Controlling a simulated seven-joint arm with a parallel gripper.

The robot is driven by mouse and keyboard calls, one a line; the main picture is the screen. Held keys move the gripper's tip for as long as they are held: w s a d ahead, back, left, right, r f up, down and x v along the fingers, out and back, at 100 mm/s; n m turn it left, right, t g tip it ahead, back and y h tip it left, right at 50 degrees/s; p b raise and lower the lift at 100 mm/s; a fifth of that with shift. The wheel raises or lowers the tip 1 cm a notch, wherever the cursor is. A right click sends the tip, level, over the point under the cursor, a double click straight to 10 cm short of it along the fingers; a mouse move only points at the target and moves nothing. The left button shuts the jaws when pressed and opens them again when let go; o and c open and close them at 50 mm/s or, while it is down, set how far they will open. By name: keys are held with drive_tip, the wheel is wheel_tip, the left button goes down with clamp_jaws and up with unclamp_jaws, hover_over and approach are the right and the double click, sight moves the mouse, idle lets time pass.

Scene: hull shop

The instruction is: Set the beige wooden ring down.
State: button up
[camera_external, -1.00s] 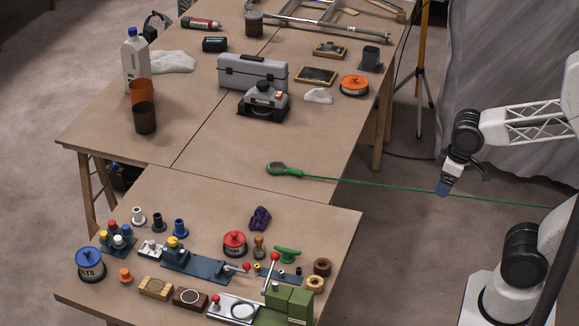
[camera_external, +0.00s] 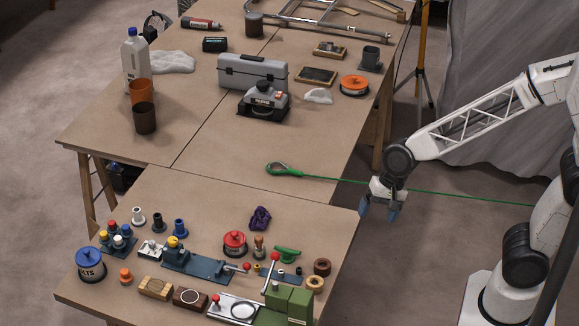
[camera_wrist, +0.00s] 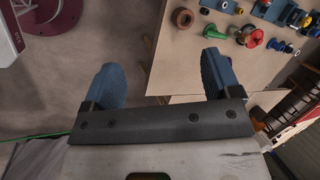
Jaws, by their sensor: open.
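The beige wooden ring (camera_external: 315,283) lies on the near table at its right side, just below a darker brown ring (camera_external: 322,266) in the outside view. My gripper (camera_external: 379,209) hangs beyond the right edge of the near table, above and to the right of the ring and well apart from it. In the wrist view my gripper (camera_wrist: 163,75) shows two blue fingers spread wide with nothing between them. The floor and the table edge show beyond them.
A green block device (camera_external: 288,303) with a red-knobbed lever stands left of the rings. A green cord (camera_external: 450,196) runs from the table past my gripper. The near table is bare along its upper right (camera_external: 325,220).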

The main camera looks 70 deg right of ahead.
drive_tip(key=w+a+f+m, duration=0.4)
drive_tip(key=w+f+m, duration=0.3)
drive_tip(key=f, duration=0.1)
drive_tip(key=m, duration=0.7)
approach(314, 284)
drive_tip(key=shift+a+f, duration=0.15)
drive_tip(key=shift+f, duration=0.55)
drive_tip(key=shift+x, duration=1.3)
drive_tip(key=shift+w, duration=0.1)
drive_tip(key=shift+x, duration=2.55)
drive_tip(key=shift+w, duration=0.1)
